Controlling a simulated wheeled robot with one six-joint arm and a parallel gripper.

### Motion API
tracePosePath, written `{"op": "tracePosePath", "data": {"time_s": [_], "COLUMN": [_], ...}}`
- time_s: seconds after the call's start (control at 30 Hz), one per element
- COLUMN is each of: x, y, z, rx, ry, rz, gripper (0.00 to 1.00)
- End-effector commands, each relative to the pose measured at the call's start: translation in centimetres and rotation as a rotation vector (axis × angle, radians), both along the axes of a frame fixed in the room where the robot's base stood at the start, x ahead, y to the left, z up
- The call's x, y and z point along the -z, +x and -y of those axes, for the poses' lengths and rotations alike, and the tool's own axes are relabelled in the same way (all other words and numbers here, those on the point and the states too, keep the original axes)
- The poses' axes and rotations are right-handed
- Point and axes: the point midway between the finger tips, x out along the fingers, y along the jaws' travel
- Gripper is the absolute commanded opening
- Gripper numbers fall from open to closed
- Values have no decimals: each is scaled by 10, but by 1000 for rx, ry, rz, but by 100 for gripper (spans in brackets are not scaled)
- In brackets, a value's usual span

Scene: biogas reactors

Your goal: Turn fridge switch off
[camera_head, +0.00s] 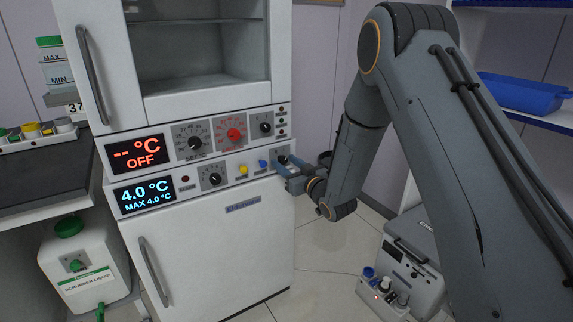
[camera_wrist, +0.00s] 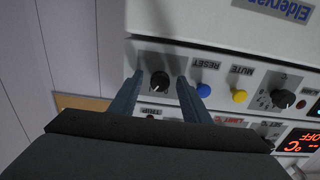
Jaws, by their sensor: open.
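The fridge (camera_head: 215,240) is the lower white unit. Its control panel has a lit display (camera_head: 146,194) reading 4.0 °C, MAX 4.0 °C. The fridge switch, a black rotary knob (camera_head: 283,159), is at the panel's right end. My gripper (camera_head: 285,171) is at that end of the panel. In the wrist view, the knob (camera_wrist: 159,82) shows between the two blue-grey fingers of my open gripper (camera_wrist: 157,84), with a gap on each side. The right finger is close to the blue RESET button (camera_wrist: 203,90). I cannot tell how deep the fingers reach around the knob.
The yellow MUTE button (camera_wrist: 239,96) and a black dial (camera_wrist: 283,98) are farther along the panel. The upper unit's display (camera_head: 136,154) reads OFF in red. A grey case (camera_head: 412,265) stands on the floor at right; open floor lies between it and the fridge.

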Motion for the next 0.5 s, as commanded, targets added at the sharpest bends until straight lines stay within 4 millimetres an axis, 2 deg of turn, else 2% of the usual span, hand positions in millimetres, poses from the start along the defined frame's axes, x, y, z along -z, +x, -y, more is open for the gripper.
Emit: {"op": "tracePosePath", "data": {"time_s": [0.23, 0.5], "x": [0, 0], "y": [1, 1], "z": [-1, -1], "rx": [0, 0], "ry": [0, -1], "rz": [0, -1], "gripper": [43, 2]}}
